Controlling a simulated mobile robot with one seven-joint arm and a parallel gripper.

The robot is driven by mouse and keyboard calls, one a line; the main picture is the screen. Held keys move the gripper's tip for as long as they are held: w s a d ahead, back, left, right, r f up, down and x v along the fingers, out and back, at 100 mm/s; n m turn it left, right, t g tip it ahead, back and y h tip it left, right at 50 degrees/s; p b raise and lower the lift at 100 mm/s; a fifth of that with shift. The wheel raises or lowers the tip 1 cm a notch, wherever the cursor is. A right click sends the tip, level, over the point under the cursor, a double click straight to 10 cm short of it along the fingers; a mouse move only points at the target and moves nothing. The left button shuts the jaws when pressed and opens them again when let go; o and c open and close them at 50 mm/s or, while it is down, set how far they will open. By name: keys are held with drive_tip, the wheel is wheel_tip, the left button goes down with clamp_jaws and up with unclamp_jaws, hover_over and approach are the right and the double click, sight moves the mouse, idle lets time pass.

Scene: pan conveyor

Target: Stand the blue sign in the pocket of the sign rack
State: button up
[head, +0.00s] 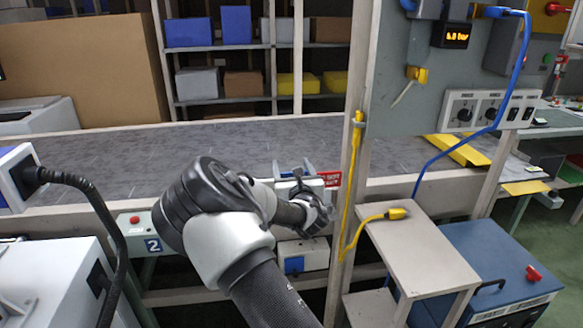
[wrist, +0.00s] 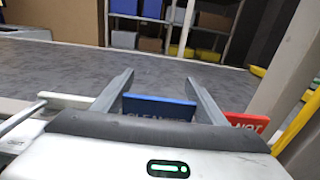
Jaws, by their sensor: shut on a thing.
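The blue sign (wrist: 158,106), with partly hidden white lettering, spans the gap between the two fingers of my gripper (wrist: 160,78) in the wrist view. My gripper is shut on it, with the fingers at its left and right edges. In the head view my gripper (head: 293,170) is at the near edge of the conveyor, and I cannot clearly make out the blue sign there. A red sign (wrist: 246,121) reading "NOT" stands just right of my right finger; it also shows in the head view (head: 330,178). The rack's pocket and the blue sign's lower edge are hidden behind my gripper.
The grey conveyor belt (head: 130,165) runs empty behind my gripper. An upright post (head: 362,130) with a yellow cable stands close on the right. A small grey table (head: 425,250) and a blue cabinet (head: 500,265) are at the lower right.

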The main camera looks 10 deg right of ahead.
drive_tip(key=shift+f+b, duration=0.35)
drive_tip(key=shift+f, duration=0.15)
drive_tip(key=o, duration=1.5)
drive_tip(key=shift+r, duration=0.1)
drive_tip(key=s+p, duration=0.2)
drive_tip(key=s, duration=1.5)
drive_tip(key=shift+s, duration=0.2)
